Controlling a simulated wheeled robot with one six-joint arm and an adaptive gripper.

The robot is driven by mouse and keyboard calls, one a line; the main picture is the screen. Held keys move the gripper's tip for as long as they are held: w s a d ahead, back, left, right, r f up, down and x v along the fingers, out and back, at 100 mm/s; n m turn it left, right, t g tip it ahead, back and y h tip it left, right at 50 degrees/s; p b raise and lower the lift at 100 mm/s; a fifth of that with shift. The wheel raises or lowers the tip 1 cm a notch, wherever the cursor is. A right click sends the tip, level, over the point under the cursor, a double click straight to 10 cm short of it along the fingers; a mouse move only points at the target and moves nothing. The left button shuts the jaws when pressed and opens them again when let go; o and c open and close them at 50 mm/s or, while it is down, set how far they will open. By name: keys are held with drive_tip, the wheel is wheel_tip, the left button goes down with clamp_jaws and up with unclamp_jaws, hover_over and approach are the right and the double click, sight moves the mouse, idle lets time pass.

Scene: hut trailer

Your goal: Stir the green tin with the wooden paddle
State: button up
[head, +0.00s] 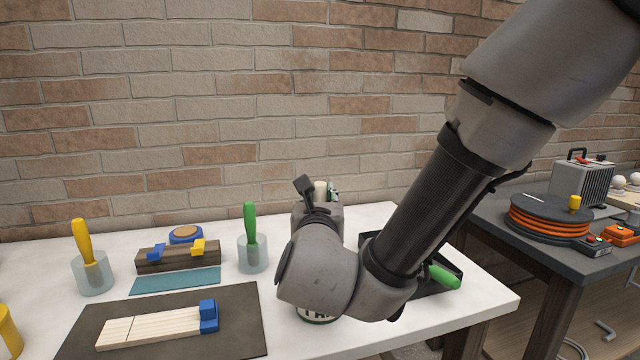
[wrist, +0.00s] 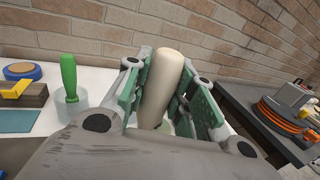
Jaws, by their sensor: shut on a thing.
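My gripper (wrist: 165,95) is shut on the pale wooden paddle (wrist: 163,75), whose rounded handle stands nearly upright between the green finger pads in the wrist view. In the head view only the top of the paddle (head: 320,188) shows behind my wrist. The paddle's lower end is hidden. A tin (head: 317,319) shows only as a lettered sliver below my wrist in the head view; I cannot tell its colour there. A little pale green shows below the handle in the wrist view. I cannot tell whether the paddle is inside the tin.
Cups with a yellow-handled tool (head: 82,245) and a green-handled tool (head: 250,225) stand on the white table. A wooden block (head: 178,259) and a dark mat (head: 85,345) with pale wood lie left. A dark tray (head: 452,262) holds a green-handled tool (head: 443,277) at right.

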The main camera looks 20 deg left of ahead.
drive_tip(key=shift+f, duration=2.95)
drive_tip(key=shift+a, duration=0.1)
